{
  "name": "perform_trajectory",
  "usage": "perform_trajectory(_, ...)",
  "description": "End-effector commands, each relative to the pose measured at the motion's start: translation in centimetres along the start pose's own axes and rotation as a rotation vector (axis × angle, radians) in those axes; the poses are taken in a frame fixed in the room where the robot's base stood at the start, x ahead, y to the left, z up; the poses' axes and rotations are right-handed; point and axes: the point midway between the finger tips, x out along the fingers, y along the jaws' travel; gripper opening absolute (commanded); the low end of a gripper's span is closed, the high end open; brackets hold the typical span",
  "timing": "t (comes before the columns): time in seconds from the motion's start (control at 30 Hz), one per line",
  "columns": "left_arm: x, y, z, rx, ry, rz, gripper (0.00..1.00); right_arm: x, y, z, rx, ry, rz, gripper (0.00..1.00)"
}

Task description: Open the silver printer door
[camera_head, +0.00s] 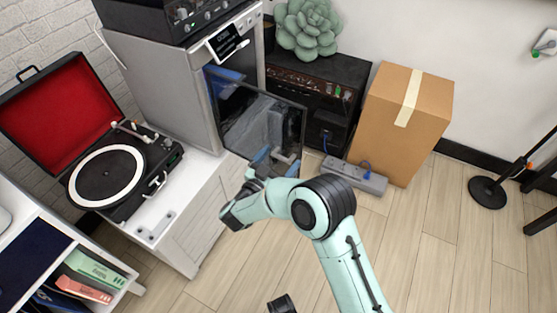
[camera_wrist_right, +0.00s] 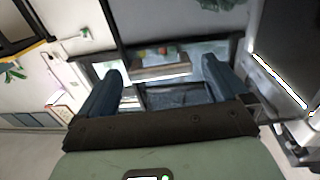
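My right gripper (camera_head: 277,166) is at the door's lower edge, fingers apart and partly seen through or behind the panel. In the right wrist view the two blue fingers (camera_wrist_right: 163,88) are wide apart with nothing clearly held between them; I cannot tell whether they touch the door.
A turntable (camera_head: 108,175) with a red-lined lid sits left of the printer. A black amplifier (camera_head: 318,82) with a succulent (camera_head: 307,28), a cardboard box (camera_head: 402,125) and a power strip (camera_head: 355,177) stand to the right. Wooden floor (camera_head: 430,260) is clear at lower right.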

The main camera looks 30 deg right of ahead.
Motion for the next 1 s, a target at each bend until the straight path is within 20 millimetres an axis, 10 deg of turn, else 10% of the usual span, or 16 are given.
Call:
perform_trajectory(0.27,-0.4,0.4,-0.4,0.004,0.015,0.006,0.00,-1.4,-0.1,0.0,0.000,-0.002,-0.004,1.00)
perform_trajectory(0.7,-3.2,3.0,-3.5,0.032,0.122,0.055,0.00,-10.6,-0.1,-0.1,0.000,-0.001,-0.005,1.00)
perform_trajectory(1.0,-3.8,3.7,-4.3,0.038,0.152,0.068,0.00,-13.3,0.0,0.0,0.001,0.001,0.000,1.00)
